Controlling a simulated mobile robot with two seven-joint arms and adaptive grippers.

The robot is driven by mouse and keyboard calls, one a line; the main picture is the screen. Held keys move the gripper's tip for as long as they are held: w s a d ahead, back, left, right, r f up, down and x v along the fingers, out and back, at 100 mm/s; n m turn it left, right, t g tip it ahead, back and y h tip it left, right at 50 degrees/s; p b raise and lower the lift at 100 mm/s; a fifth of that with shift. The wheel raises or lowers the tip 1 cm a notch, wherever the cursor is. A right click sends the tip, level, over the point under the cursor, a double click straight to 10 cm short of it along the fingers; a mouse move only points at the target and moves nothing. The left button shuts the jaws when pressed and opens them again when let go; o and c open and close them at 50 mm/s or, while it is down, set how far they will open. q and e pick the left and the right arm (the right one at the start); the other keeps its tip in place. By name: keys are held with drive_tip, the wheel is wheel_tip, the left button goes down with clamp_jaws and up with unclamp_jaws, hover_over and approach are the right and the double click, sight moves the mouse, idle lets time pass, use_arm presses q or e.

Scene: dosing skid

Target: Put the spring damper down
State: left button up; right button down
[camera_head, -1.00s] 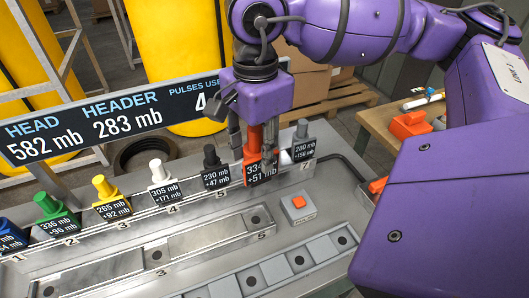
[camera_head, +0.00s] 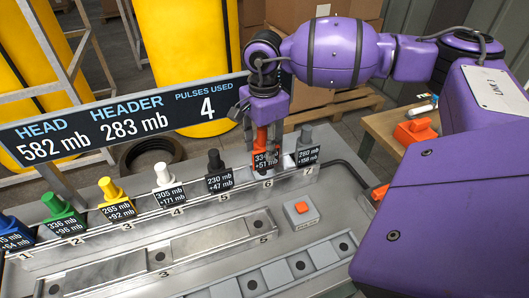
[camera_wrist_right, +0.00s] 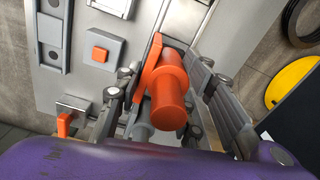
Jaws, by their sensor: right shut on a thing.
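The orange spring damper (camera_head: 263,143), with a dark label reading +51 mb, is at position 6 of the numbered row. My right gripper (camera_head: 262,128) is shut on its upper part from above, with a finger on each side. The damper looks upright and roughly in line with its neighbours, but I cannot tell whether it rests on the rail. In the right wrist view its orange round body (camera_wrist_right: 172,100) sits between the fingers (camera_wrist_right: 165,108), and its lower end is partly hidden. My left gripper is not in view.
A black-topped piece (camera_head: 215,160) stands close on the left at position 5, and a grey one (camera_head: 305,137) close on the right at 7. White, yellow, green and blue pieces stand further left. A button box (camera_head: 301,211) is in front. The readout board (camera_head: 110,118) stands behind the row's left part.

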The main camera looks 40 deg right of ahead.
sight(264, 153)
drive_tip(key=shift+w+d+f, duration=0.25)
drive_tip(key=shift+w+f, duration=0.1)
drive_tip(key=shift+f, duration=0.1)
drive_tip(key=shift+w+f, duration=0.1)
drive_tip(key=shift+f, duration=1.45)
drive_tip(key=shift+f, duration=0.2)
drive_tip(key=c, duration=1.2)
unclamp_jaws()
drive_tip(key=shift+o, duration=0.2)
drive_tip(key=shift+r, duration=0.1)
wheel_tip(264, 153, up, 12)
drive_tip(key=shift+r, duration=0.1)
